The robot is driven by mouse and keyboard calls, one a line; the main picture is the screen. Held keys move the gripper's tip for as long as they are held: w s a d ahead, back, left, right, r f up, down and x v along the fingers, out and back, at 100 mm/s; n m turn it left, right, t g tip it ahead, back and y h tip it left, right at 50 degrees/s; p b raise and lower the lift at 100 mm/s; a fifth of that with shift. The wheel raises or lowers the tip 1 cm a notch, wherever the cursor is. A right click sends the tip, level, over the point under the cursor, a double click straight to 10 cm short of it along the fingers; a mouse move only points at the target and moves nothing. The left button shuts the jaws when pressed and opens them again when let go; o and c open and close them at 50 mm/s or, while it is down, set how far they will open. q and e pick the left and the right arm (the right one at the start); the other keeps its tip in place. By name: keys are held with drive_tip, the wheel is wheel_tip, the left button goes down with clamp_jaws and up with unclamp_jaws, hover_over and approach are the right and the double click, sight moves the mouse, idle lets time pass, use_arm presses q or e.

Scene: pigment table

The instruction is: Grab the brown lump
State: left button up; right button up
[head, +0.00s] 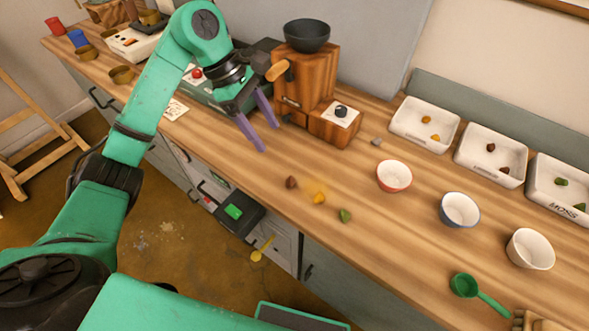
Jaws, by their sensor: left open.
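A small brown lump (291,183) lies on the wooden counter (240,165), left of a yellow lump (319,198) and a green lump (345,215). My left gripper (268,136) is open and empty above the counter, up and to the left of the brown lump. Its two purple fingers point down toward the counter and are apart from the lump. My right gripper is not in view.
A wooden grinder (304,85) with a dark bowl stands behind the lumps. Several small bowls, including a red-rimmed one (394,176), and white trays (424,124) of lumps stand to the right. A green scoop (465,286) lies near the front edge.

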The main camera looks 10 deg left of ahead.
sight(290, 181)
use_arm(q)
drive_tip(key=p+x, duration=0.2)
drive_tip(key=x, duration=0.2)
drive_tip(key=s+p+x, duration=0.1)
drive_tip(key=x, duration=0.4)
drive_tip(key=p+x, duration=0.2)
drive_tip(key=x, duration=0.3)
drive_tip(key=shift+s+a+p, duration=0.15)
drive_tip(key=shift+a+p, duration=0.05)
drive_tip(key=shift+p, duration=0.1)
drive_tip(key=shift+f, duration=0.15)
clamp_jaws()
